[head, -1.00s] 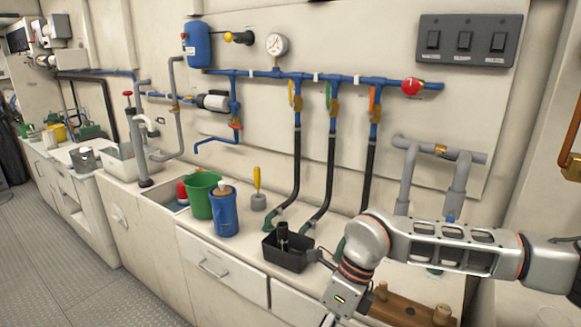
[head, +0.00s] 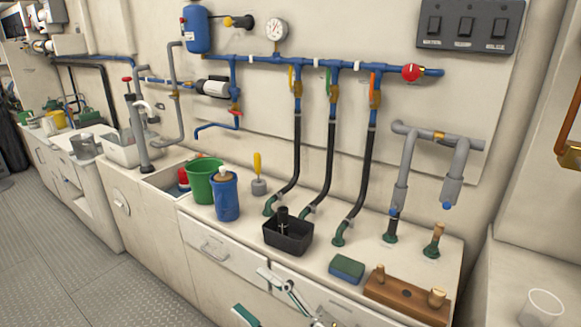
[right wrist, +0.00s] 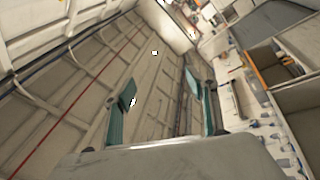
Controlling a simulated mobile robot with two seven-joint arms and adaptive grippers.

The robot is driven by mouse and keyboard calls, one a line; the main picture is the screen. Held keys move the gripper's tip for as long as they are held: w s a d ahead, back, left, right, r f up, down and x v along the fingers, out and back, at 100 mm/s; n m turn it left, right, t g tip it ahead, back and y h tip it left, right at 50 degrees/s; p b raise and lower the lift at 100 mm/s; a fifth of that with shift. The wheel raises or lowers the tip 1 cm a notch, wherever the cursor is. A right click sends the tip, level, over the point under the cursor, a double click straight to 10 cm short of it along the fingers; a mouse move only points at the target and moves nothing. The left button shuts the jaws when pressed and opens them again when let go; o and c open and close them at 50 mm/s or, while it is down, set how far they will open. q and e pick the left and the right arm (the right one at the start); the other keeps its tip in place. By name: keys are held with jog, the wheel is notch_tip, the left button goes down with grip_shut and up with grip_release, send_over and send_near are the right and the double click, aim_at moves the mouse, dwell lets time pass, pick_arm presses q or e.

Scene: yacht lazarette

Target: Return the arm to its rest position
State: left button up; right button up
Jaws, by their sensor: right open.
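My right gripper (head: 255,294) shows at the bottom edge of the head view, in front of the counter drawers and below the counter top. Its jaws are apart, and most of the arm behind it is out of the frame. In the right wrist view the right gripper (right wrist: 165,107) has its two green-padded fingers spread wide with nothing between them. My left gripper is not in view.
The counter carries a black bin (head: 288,236), a green and blue sponge (head: 346,268), a wooden block (head: 405,293), a blue jug (head: 226,198) and a green bucket (head: 203,184). Pipes and hoses run up the wall behind. The floor (head: 110,260) at left is clear.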

jog(key=d+f+m+t+h, duration=0.4)
jog(key=d+f+m+h, duration=0.85)
jog(key=f, duration=0.55)
jog(key=s+d+f+m+g+h, duration=0.3)
jog(key=s+d+f+m, duration=0.3)
jog(key=s+d+f, duration=0.7)
notch_tip(320, 180, down, 2)
jog(key=shift+s+d+f+g+h, duration=0.1)
jog(key=shift+s+d+g+h, duration=0.25)
jog(key=shift+g, duration=0.55)
jog(key=shift+w+m, duration=0.1)
jog(key=shift+m, duration=0.15)
